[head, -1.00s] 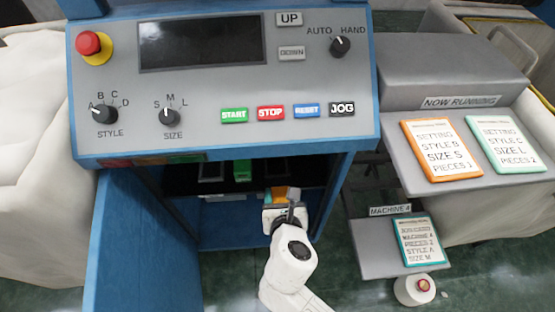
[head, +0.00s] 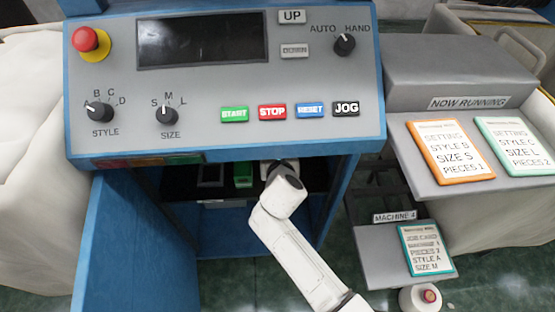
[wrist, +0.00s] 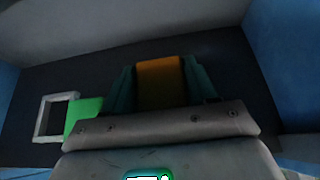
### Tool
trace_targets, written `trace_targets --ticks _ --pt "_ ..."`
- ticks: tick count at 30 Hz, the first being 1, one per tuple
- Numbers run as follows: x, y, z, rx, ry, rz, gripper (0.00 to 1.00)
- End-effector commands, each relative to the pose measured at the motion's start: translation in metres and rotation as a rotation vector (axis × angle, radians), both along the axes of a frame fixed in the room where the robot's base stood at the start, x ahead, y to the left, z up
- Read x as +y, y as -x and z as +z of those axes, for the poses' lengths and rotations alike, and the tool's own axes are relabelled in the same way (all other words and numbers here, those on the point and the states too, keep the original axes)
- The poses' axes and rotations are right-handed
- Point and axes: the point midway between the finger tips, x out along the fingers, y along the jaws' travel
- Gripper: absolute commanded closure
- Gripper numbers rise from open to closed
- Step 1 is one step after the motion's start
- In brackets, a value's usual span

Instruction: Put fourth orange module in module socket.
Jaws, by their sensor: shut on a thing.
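The orange module (wrist: 160,82) is between the two teal fingers of my gripper (wrist: 162,72) in the wrist view, and the jaws are shut on it. In the head view my arm reaches into the open cabinet under the control panel and hides the module and the fingers. A green module (wrist: 84,115) is left of my gripper; it also shows in the head view (head: 243,178). A grey rectangular frame (wrist: 60,98) around a dark opening lies farther left. I cannot make out the socket in line with the orange module.
The open blue cabinet door (head: 135,235) is at the left, and the cabinet's right wall (head: 338,195) is close to my arm. The control panel (head: 215,85) overhangs the opening. A small shelf with the Machine 4 card (head: 425,248) stands at the right.

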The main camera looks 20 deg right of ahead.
Motion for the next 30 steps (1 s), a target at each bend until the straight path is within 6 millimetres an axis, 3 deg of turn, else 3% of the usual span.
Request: trace_targets --ticks 1,3,14,15,22,30 --pt "0.0003 0.0002 -0.0125 0.001 0.001 0.001 0.77" --pt "0.0001 0.0002 -0.0183 0.001 0.001 0.0 0.77" --pt "0.0 0.0003 -0.0204 0.0 0.0 0.0 0.77" --pt "0.0 0.0005 -0.0198 0.0 0.0 0.0 0.39" --pt "0.0 0.0005 -0.0197 0.001 0.0 0.0 0.17" --pt "0.0001 0.0005 -0.0174 0.0 0.0 0.0 0.17"
